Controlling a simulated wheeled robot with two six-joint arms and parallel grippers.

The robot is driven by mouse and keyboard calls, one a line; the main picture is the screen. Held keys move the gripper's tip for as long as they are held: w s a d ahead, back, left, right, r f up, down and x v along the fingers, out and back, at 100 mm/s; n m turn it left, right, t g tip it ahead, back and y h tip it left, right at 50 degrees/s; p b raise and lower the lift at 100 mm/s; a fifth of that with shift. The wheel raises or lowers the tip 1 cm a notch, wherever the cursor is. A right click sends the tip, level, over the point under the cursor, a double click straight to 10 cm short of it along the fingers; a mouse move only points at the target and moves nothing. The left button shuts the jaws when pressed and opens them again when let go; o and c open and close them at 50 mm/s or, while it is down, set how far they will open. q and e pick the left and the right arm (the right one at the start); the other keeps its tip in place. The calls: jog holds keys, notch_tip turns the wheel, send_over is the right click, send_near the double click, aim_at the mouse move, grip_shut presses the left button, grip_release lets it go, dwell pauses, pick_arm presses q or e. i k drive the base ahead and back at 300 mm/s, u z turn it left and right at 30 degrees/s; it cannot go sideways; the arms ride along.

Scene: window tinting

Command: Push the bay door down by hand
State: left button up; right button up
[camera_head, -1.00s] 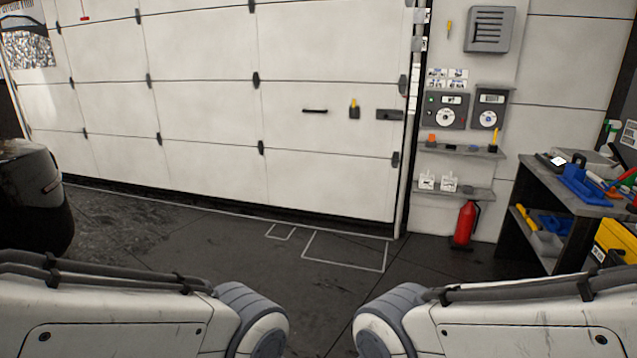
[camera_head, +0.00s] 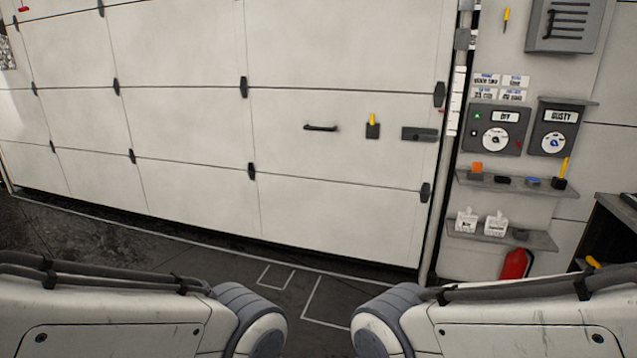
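The bay door (camera_head: 185,125) is a large white panelled door with dark hinges, filling the left and middle of the head view. Its lower edge hangs close to the floor, with a dark strip beneath it; I cannot tell whether it touches the floor. A dark horizontal handle (camera_head: 320,127) sits on the door, with a yellow-handled latch (camera_head: 372,126) and a dark lock plate (camera_head: 419,134) to its right. My two arms show at the bottom, apart from the door. Both grippers are out of view.
Right of the door, the wall carries a control panel with a dial (camera_head: 495,129), a second dial box (camera_head: 555,129) and two small shelves (camera_head: 515,184). A red fire extinguisher (camera_head: 515,264) stands below. A dark bench (camera_head: 612,228) is at the right edge. Floor before the door is clear.

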aim_at(244, 162)
jog(key=i, duration=3.95)
